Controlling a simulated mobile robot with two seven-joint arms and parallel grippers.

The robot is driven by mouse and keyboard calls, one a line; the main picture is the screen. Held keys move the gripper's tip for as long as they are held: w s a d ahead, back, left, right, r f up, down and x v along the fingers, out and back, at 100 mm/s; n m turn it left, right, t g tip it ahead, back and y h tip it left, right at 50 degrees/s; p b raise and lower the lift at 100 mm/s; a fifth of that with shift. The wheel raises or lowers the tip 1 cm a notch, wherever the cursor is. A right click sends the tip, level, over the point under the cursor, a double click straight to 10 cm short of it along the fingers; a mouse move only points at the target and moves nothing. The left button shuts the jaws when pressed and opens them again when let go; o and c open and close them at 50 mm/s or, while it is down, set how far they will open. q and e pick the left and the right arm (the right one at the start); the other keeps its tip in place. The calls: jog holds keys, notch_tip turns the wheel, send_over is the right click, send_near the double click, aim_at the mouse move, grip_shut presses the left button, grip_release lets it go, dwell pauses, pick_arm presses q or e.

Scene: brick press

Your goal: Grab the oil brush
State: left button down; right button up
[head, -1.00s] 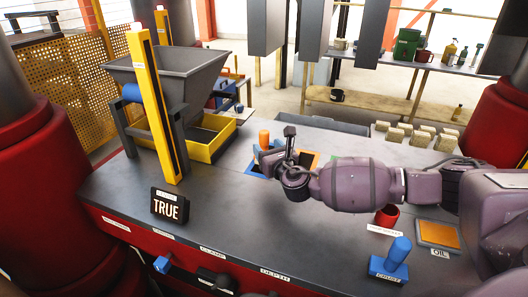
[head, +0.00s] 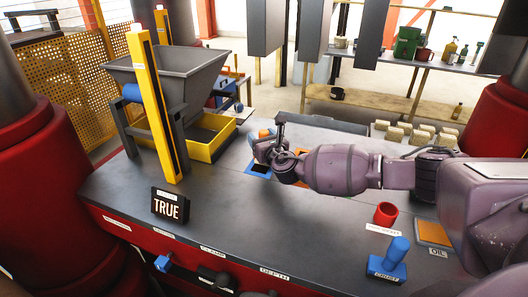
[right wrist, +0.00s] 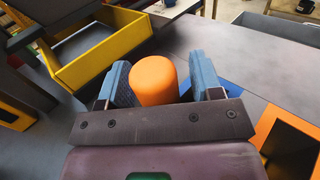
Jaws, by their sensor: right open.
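The oil brush is seen only by its rounded orange handle (right wrist: 154,80), upright in the right wrist view; its lower part is hidden. My right gripper (right wrist: 163,82) is open, with one blue finger on each side of the handle. The left finger looks close to it, with a clearer gap at the right finger. In the head view my right gripper (head: 262,146) is over the far middle of the workbench and mostly hides the handle. My left gripper is not in view.
A blue-framed opening (head: 258,170) and an orange-framed opening (right wrist: 262,130) lie near the gripper. The yellow tray (head: 205,150) and hopper (head: 165,68) stand to the left. A red cup (head: 385,213), blue stamp-like tool (head: 389,262) and OIL pad (head: 434,232) are at right.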

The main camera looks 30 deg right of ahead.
jog(key=c, duration=1)
jog(key=shift+c, duration=0.2)
jog(key=shift+r, duration=0.1)
